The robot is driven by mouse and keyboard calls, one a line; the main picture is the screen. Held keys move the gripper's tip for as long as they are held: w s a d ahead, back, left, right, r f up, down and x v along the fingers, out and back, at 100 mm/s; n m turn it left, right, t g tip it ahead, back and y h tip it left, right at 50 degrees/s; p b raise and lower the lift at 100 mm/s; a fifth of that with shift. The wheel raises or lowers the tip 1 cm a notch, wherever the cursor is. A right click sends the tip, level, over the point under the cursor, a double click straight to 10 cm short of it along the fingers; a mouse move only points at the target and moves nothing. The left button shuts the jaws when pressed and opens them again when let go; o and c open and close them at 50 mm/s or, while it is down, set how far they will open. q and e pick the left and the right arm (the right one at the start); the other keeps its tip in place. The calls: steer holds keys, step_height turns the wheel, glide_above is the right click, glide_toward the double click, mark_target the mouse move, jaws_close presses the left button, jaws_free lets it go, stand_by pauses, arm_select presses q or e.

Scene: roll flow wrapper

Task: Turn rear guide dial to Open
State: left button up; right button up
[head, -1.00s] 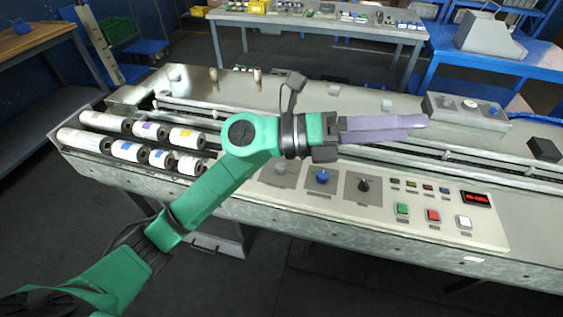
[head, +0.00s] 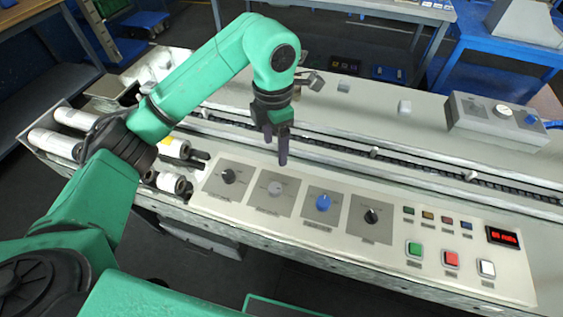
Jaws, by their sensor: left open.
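My left gripper (head: 275,148) points down, empty and open, above the back edge of the front control panel, behind its dials and apart from them. The panel carries a row of dials: a black dial (head: 229,176), a grey dial (head: 275,188), a blue dial (head: 323,202) and another black dial (head: 371,216). A raised grey box (head: 480,123) at the back right carries a light grey dial (head: 503,111) and a blue knob (head: 531,119). The labels are too small to read, so I cannot tell which one is the rear guide dial. My right gripper is out of view.
Green (head: 414,249), red (head: 451,259) and white (head: 487,268) buttons sit right of the dials, near a red display (head: 503,237). A chain conveyor (head: 350,167) runs behind the panel. Rolls (head: 74,118) lie at left, partly behind my arm.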

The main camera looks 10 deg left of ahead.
mark_target(275, 187)
arm_select(q)
steer(key=s+f, duration=0.1)
steer(key=f, duration=0.1)
steer(key=s+f+p, duration=0.1)
steer(key=s+f, duration=0.1)
steer(key=f, duration=0.1)
steer(key=shift+f, duration=0.35)
steer(key=f, duration=0.1)
steer(key=f+p, duration=0.1)
steer(key=f, duration=0.1)
steer(key=w+f, duration=0.1)
steer(key=f, duration=0.1)
step_height(275, 187, down, 2)
steer(key=shift+f+p, duration=0.2)
steer(key=shift+p, duration=0.15)
steer(key=shift+s+f, duration=0.1)
steer(key=shift+f, duration=0.1)
steer(key=shift+c, duration=1.3)
jaws_close()
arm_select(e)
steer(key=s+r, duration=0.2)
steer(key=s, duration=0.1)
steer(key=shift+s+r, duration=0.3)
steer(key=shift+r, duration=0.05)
